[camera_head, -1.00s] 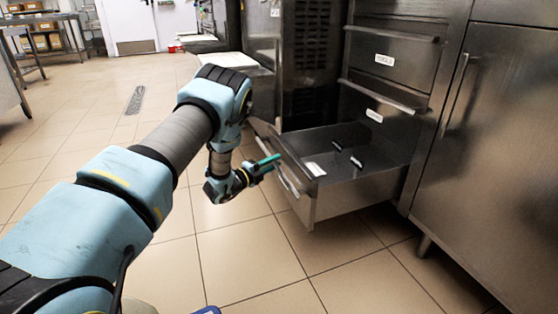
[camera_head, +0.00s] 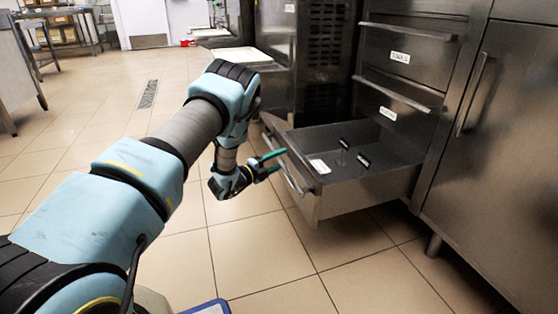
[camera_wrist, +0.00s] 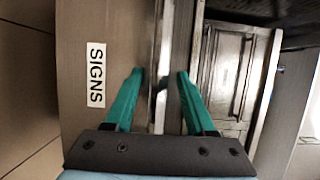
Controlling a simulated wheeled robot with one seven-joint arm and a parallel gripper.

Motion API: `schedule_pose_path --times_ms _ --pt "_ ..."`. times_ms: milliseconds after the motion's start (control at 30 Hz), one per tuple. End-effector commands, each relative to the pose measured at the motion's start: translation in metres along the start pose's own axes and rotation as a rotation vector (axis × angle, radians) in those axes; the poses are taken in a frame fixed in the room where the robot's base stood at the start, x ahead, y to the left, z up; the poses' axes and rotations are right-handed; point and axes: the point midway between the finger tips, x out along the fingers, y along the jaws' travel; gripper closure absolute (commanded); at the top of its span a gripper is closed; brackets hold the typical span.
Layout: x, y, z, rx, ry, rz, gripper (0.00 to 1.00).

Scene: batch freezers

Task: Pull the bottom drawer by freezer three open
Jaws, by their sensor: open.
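The bottom drawer (camera_head: 368,190) stands pulled well out of its steel cabinet, with its inside showing. Its bar handle (camera_head: 293,178) is on the front face. My gripper (camera_head: 274,160) is open at the front of the drawer, beside the handle. In the wrist view the handle (camera_wrist: 160,45) runs between the two spread green fingers of my gripper (camera_wrist: 160,74), with gaps visible at the sides. The drawer front (camera_wrist: 78,60) carries a label reading SIGNS (camera_wrist: 96,75).
Two shut drawers (camera_head: 408,50) are above the open one. A steel door (camera_head: 492,140) is to the right. A white card (camera_head: 320,166) and small black items lie in the drawer. Tiled floor (camera_head: 255,245) in front is clear.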

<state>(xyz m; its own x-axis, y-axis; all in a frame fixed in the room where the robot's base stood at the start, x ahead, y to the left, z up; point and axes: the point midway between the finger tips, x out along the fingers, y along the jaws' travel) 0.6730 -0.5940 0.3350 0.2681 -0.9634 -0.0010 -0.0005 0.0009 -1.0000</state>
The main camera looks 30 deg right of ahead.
Motion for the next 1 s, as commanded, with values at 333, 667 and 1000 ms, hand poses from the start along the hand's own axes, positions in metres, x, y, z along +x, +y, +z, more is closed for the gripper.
schedule_pose_path --times_ms 333,667,1000 --pt "-0.014 -0.002 0.0 -0.001 0.0 0.001 0.45" --pt "-0.078 -0.002 0.001 -0.002 -0.003 0.003 0.45" --pt "-0.108 0.0 0.0 0.0 -0.001 0.0 0.45"
